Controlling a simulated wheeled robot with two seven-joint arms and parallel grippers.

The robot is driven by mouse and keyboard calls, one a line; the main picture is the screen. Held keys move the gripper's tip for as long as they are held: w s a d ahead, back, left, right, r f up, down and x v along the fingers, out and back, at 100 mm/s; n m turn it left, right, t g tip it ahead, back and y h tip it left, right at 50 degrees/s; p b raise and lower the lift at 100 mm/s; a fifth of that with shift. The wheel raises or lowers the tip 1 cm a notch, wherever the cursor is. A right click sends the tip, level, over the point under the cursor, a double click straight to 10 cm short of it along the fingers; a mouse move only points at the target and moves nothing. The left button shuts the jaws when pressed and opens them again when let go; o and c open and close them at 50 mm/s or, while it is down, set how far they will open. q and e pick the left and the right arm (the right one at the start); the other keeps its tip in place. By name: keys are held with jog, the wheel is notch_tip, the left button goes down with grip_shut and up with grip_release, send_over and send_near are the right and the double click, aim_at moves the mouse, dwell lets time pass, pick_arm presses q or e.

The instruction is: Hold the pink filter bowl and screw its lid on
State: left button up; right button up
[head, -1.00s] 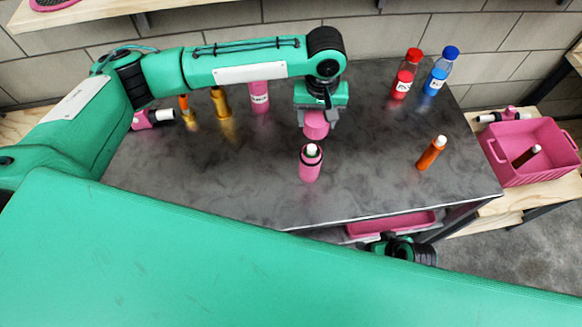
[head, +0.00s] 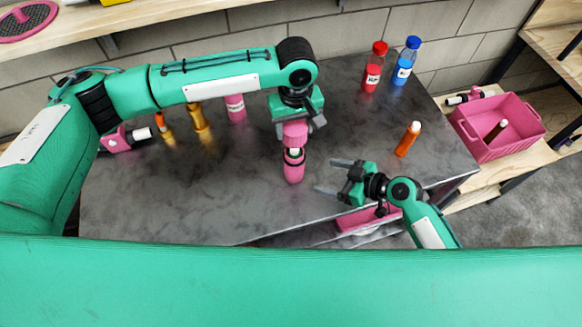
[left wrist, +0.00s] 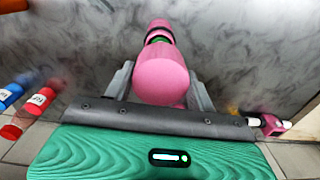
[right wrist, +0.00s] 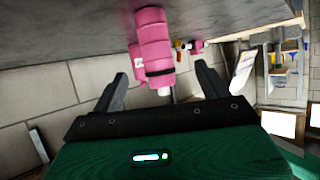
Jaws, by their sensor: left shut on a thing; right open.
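The pink filter bowl (head: 293,173) stands upright on the dark table, with a dark ring near its top and a white tip showing above. My left gripper (head: 295,127) is shut on the pink lid (head: 294,136), right above the bowl; the white tip still shows between them. In the left wrist view the lid (left wrist: 162,80) fills the space between the fingers, with the bowl (left wrist: 158,26) beyond it. My right gripper (head: 330,177) is open and empty, to the right of the bowl. In the right wrist view, pink bodies overlap beyond its open fingers (right wrist: 160,85).
A pink labelled bottle (head: 236,108), a gold bottle (head: 199,117) and an orange one (head: 163,126) stand at the left. Red (head: 373,68) and blue (head: 405,62) bottles stand at the back. A pink crate (head: 478,143) is farther right.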

aim_at(295, 162)
pick_arm(q)
jog(key=shift+d, duration=0.1)
pick_arm(e)
jog(key=shift+w+r+y, duration=0.4)
jog(key=shift+w+r, duration=0.2)
jog(key=shift+w, duration=0.05)
jog(key=shift+a, duration=0.1)
jog(key=x, duration=1.2)
jog(key=shift+w, duration=0.1)
jog(key=c, duration=1.5)
pick_arm(q)
jog(key=shift+f, duration=2.5)
jog(key=shift+f, duration=0.9)
jog(key=shift+f, duration=0.5)
